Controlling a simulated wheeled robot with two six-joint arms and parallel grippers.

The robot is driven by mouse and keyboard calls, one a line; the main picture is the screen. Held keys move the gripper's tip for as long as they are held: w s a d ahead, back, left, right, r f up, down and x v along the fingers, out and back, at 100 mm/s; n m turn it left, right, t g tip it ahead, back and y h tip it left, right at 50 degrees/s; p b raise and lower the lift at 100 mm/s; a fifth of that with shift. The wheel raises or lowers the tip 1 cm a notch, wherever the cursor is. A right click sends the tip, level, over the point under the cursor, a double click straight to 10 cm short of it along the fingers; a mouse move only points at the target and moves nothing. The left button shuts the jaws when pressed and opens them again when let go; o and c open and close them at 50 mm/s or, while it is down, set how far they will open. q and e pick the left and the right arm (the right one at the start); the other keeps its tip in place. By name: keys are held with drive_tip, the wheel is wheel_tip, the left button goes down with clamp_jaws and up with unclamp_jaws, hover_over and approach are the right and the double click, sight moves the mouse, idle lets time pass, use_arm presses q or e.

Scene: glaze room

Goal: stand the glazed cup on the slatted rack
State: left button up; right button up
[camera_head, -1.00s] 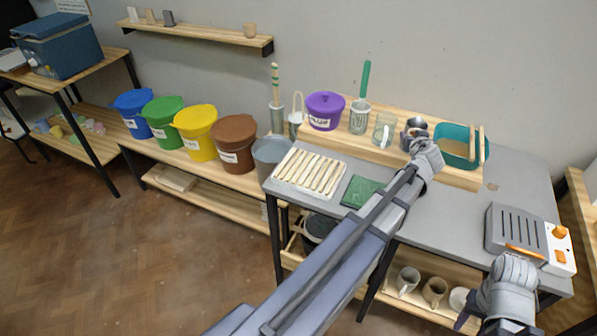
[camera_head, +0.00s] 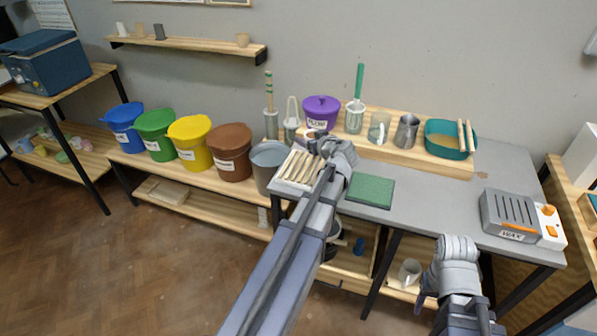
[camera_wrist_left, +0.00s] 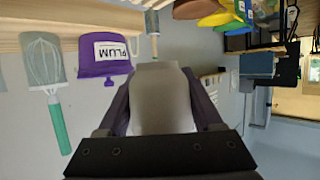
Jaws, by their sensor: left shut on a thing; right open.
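The slatted rack (camera_head: 294,168) is a pale wooden grid at the left end of the grey table, its right part hidden by my left gripper (camera_head: 322,145). In the left wrist view, that gripper is shut on a pale grey-beige cup (camera_wrist_left: 161,98), which fills the space between the dark fingers. The cup is mostly hidden in the head view. The gripper seems to be above the rack's back right edge; I cannot tell the exact height. My right gripper (camera_head: 440,285) is open at the table's front, its fingers partly hidden.
A green pad (camera_head: 371,191) lies right of the rack. Behind, a wooden riser holds a purple tub (camera_head: 321,111), a whisk jar (camera_head: 354,118), a glass (camera_head: 379,128), a metal jug (camera_head: 405,132) and a teal basin (camera_head: 448,140). A wax heater (camera_head: 510,215) stands right.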

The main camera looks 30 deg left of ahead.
sight(306, 168)
use_arm(q)
drive_tip(key=f+b, duration=1)
drive_tip(key=shift+s+a, duration=0.3)
idle(0.4)
drive_tip(key=shift+f, duration=0.15)
drive_tip(key=o, duration=1.5)
drive_tip(key=shift+o, duration=0.2)
drive_tip(key=shift+r, duration=0.3)
drive_tip(key=p+v, duration=0.4)
drive_tip(key=v, duration=0.8)
